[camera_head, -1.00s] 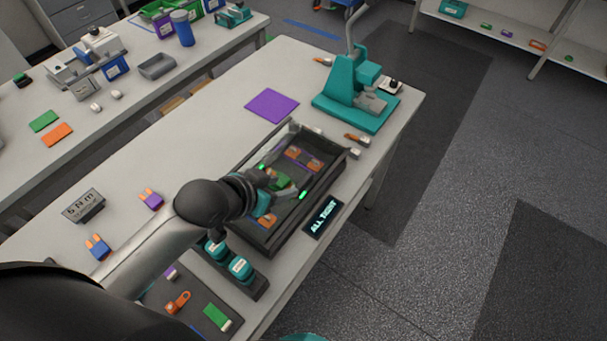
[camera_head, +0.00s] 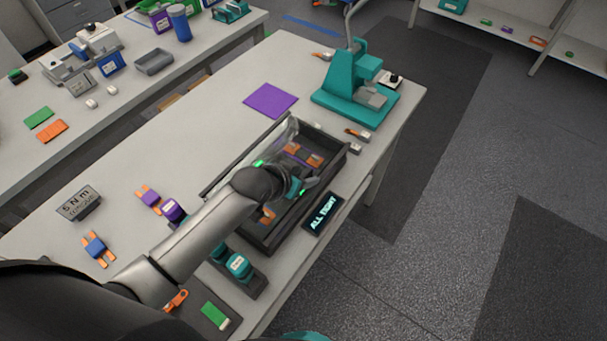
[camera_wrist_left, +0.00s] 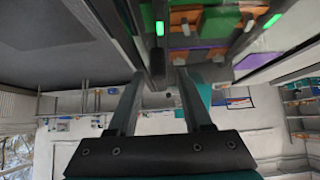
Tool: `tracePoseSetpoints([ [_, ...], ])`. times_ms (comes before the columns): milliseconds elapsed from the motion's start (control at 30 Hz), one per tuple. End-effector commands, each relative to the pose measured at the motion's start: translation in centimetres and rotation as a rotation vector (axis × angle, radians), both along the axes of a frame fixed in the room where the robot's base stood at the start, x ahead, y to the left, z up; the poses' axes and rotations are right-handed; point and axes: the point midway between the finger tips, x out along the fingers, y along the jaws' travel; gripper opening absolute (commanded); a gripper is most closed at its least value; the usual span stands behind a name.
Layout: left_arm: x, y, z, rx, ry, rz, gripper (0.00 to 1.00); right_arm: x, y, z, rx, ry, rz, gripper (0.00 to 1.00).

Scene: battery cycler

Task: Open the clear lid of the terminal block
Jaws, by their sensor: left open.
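The terminal block (camera_head: 262,243) is a dark open-topped box on the near bench. Orange, purple and green parts show inside it. Its clear lid (camera_head: 284,137) stands tilted up along the box's left long side, and my arm hides part of it. My left gripper (camera_head: 299,187) is over the box, partly hidden by its own wrist. In the left wrist view the left gripper (camera_wrist_left: 160,73) has its two fingers apart, with a dark edge beyond the tips; I cannot tell whether they touch it. My right gripper is not in view.
A sign reading "ALL TIGHT" (camera_head: 323,213) is at the box's right side. A teal press (camera_head: 345,95) stands beyond the box. A purple mat (camera_head: 270,99) lies behind it. Teal-topped cylinders (camera_head: 238,266) stand in front.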

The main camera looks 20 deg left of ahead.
Motion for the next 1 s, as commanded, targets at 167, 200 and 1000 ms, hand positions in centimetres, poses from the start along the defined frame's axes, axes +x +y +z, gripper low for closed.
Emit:
tracePoseSetpoints([
  [167, 0.06, -0.03, -0.02, 0.000, -0.001, 0.000, 0.50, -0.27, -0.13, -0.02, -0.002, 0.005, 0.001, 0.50],
  [200, 0.06, -0.03, -0.01, 0.000, -0.001, 0.000, 0.50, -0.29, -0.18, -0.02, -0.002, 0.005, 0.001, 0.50],
  [1000, 0.03, 0.00, 0.00, 0.000, 0.000, 0.000, 0.00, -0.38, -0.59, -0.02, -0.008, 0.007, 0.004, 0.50],
])
